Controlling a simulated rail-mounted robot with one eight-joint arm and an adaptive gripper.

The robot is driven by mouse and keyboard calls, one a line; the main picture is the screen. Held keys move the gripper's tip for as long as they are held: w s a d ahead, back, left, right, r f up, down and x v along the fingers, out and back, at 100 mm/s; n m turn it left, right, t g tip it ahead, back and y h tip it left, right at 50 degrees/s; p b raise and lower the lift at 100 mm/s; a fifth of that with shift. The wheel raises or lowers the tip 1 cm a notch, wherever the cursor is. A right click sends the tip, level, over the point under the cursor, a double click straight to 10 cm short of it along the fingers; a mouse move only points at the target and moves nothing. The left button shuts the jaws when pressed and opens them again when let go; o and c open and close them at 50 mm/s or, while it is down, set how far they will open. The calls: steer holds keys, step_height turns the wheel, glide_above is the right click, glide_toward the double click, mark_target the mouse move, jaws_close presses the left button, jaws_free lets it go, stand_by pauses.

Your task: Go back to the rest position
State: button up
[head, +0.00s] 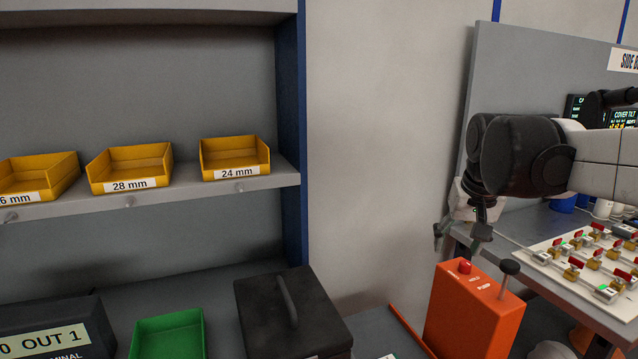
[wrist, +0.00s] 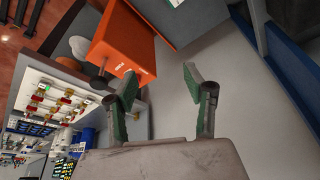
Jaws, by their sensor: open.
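My gripper (head: 462,234) hangs from the arm at the right of the head view, above and behind the orange box. In the wrist view my gripper (wrist: 165,90) shows two fingers with green pads spread apart, with nothing between them. The orange box (head: 467,312) has a red button on top and a black-knobbed lever. It also shows in the wrist view (wrist: 125,42), beyond the left finger and apart from it as far as I can tell.
Yellow bins (head: 235,153) stand on a shelf at left. Below are a green bin (head: 170,335), a black lidded box (head: 292,310) and a terminal (head: 50,335). A white board (head: 575,262) with several red-handled valves lies at right. Bare wall (head: 375,130) lies between.

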steer(key=s+a+f+t, duration=0.1)
steer(key=s+a+f, duration=0.1)
steer(key=s, duration=0.4)
steer(key=s+a+f+n+t, duration=0.1)
steer(key=s+a+f, duration=0.1)
steer(key=s+f, duration=0.2)
steer(key=s+a+f+n+t, duration=0.1)
steer(key=s+a+f, duration=0.2)
steer(key=s, duration=0.7)
steer(key=shift+f, duration=0.5)
